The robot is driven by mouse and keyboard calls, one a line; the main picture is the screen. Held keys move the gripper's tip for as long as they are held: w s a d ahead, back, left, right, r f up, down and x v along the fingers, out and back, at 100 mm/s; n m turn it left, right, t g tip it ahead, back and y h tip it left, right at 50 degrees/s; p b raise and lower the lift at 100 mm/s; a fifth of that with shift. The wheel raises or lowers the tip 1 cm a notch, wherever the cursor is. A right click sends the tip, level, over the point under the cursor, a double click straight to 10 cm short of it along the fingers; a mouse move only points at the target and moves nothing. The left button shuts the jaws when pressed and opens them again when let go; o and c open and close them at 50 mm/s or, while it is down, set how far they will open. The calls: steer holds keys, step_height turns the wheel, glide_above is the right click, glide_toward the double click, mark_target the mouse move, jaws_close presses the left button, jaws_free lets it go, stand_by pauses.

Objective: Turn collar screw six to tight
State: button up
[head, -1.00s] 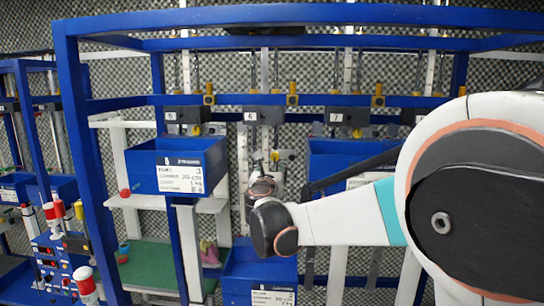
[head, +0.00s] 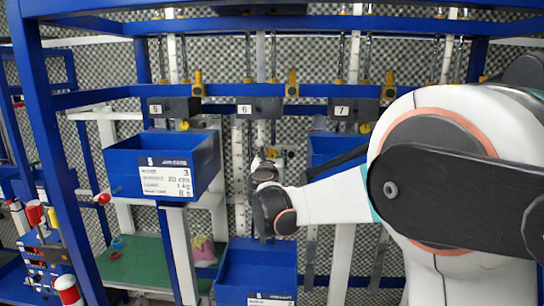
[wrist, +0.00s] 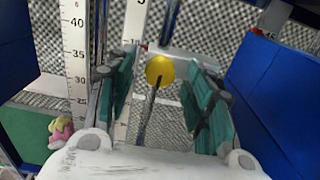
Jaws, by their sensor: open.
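In the wrist view a yellow round knob (wrist: 160,69) on a thin dark stem stands between the fingers of my gripper (wrist: 160,92). The gripper is open, with a green-padded finger on each side and a gap to the knob. I cannot tell for sure that this knob is collar screw six. In the head view the plate marked 6 (head: 244,109) is on a dark block under the blue crossbeam. My gripper (head: 270,158) is below that block, mostly hidden behind my wrist. Its contact with anything there cannot be seen.
Plates 5 (head: 155,109) and 7 (head: 342,111) flank plate 6.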

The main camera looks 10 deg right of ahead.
steer(key=c, duration=1.1)
